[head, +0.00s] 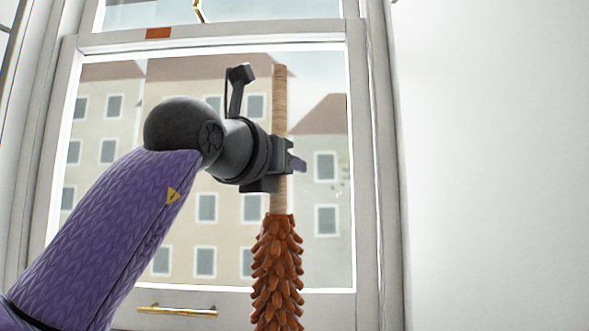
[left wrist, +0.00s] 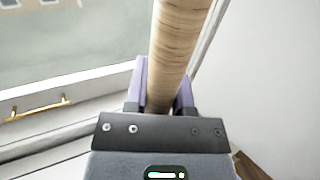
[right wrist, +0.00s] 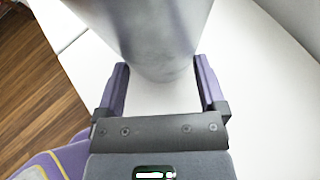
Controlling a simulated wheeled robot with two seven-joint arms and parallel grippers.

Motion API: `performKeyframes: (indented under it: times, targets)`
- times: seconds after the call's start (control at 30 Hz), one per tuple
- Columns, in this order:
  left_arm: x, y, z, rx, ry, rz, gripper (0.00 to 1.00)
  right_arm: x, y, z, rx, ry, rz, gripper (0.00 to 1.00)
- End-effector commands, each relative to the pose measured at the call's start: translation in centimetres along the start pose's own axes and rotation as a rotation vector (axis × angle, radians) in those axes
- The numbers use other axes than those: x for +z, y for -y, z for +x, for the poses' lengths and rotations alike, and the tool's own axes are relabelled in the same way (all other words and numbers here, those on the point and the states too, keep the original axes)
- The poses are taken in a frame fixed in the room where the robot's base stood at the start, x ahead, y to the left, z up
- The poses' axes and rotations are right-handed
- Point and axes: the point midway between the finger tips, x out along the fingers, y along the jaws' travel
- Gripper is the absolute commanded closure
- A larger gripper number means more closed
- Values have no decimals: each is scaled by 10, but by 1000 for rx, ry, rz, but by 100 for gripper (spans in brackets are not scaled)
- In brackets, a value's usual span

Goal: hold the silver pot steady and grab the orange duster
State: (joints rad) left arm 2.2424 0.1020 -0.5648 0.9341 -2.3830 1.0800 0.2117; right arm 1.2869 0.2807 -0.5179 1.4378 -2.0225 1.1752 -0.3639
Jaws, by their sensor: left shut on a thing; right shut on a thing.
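The orange duster (head: 276,270) hangs upright in the head view, with shaggy orange bristles below and a pale wooden handle (head: 279,95) above. My left gripper (head: 289,160) is shut on the handle just above the bristles. The handle also runs up between the left fingers in the left wrist view (left wrist: 178,45). The silver pot (right wrist: 150,35) shows in the right wrist view, its narrow lower end between the fingers of my right gripper (right wrist: 161,75), which is shut on it. The pot's upper part is out of frame, and the head view shows neither pot nor right gripper.
A window (head: 215,45) with a brass handle (head: 177,311) stands behind the duster. A bare white wall (head: 490,160) is to the right. In the right wrist view, a white surface (right wrist: 255,110) lies around the pot, with wooden floor (right wrist: 35,90) at left.

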Motion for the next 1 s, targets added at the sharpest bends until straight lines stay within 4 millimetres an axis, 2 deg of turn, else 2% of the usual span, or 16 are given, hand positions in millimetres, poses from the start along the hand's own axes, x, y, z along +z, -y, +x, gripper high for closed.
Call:
performKeyframes:
  times: [0.17, 0.3, 0.4, 0.6, 0.83, 0.87, 0.9, 1.0]
  targets:
    - [-1, -2, -48, 6, 2, 5, 100, 0, 0, 0, 0, -1, 0, 43]
    - [-1, -2, -97, 7, 1, 4, 100, 0, 0, 0, 0, -1, 0, 43]
    - [-1, -1, -120, 6, 0, 3, 100, 0, 0, 0, 0, -1, 0, 43]
    - [-1, 0, -141, 3, -2, 1, 100, 0, 0, 0, 0, -1, 0, 43]
    - [-1, 0, -143, 2, -2, 1, 100, 0, 0, 0, 0, 0, 0, 44]
    - [-1, 0, -143, 2, -2, 1, 100, 0, 0, 0, 0, 0, 0, 8]
    - [-1, 0, -143, 2, -2, 1, 100, 0, 0, 0, 0, 0, 0, 0]
    - [-1, 0, -143, 2, -1, 1, 100, 0, 0, 0, 0, -1, 0, 0]
